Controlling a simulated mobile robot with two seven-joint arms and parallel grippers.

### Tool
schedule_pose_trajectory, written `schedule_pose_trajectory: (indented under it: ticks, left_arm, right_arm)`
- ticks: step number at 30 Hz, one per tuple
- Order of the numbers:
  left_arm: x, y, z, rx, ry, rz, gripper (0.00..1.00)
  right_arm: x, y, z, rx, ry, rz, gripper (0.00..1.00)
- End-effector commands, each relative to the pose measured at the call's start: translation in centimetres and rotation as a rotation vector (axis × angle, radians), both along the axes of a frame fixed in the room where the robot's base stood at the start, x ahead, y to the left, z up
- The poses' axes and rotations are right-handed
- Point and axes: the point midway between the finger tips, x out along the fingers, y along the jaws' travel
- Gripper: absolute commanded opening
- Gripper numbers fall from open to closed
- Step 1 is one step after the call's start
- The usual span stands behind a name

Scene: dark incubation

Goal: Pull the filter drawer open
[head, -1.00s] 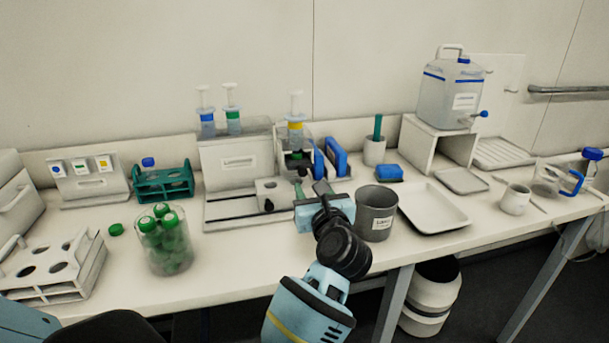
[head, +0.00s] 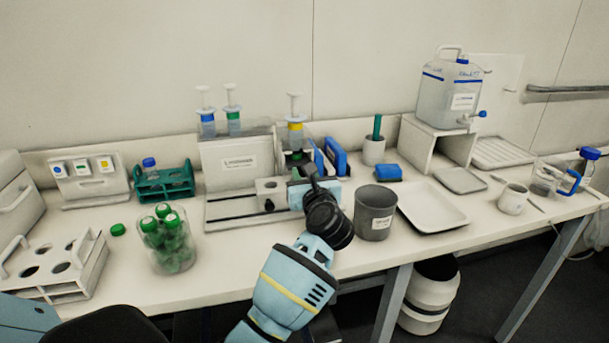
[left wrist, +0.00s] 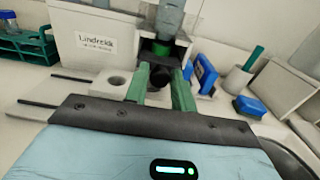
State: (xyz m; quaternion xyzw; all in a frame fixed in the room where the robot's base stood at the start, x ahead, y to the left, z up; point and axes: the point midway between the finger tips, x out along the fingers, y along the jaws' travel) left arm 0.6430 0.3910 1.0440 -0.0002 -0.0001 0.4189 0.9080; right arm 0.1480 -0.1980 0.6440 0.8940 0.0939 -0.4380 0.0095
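A white bench device (head: 235,160) stands at the back middle. A syringe with a yellow band (head: 296,122) stands upright at its right end. Under it is a dark block with a black knob, seen in the left wrist view (left wrist: 187,70); I cannot tell for certain that this is the filter drawer. My left gripper (left wrist: 161,72) points at this dark part, its two green fingers apart, with the dark part between or just beyond their tips. In the head view the wrist hides the fingertips and the drawer front. I cannot tell whether they touch. My right gripper is not in view.
A grey beaker (head: 376,213) stands close to the right of my left wrist, beside a white tray (head: 432,207). Blue blocks (head: 335,157) stand right of the device. A jar of green-capped tubes (head: 168,240) is at left. Bench front between jar and wrist is clear.

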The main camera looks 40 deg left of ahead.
Motion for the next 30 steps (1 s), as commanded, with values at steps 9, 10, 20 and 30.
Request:
schedule_pose_trajectory:
  ticks: [9,10,20,30]
  left_arm:
    - [0.0,0.0,0.0,0.000,0.000,0.000,0.00]
    - [0.0,0.0,0.0,0.000,0.000,0.000,0.00]
    - [-1.6,-2.1,0.0,-0.003,0.000,-0.004,0.00]
    - [-4.3,-5.2,-0.1,-0.002,0.001,-0.003,0.00]
  right_arm:
    - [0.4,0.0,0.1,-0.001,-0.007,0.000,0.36]
    - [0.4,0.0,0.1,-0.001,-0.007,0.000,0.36]
    - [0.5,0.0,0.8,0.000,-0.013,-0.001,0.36]
    - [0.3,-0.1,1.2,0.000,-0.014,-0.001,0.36]
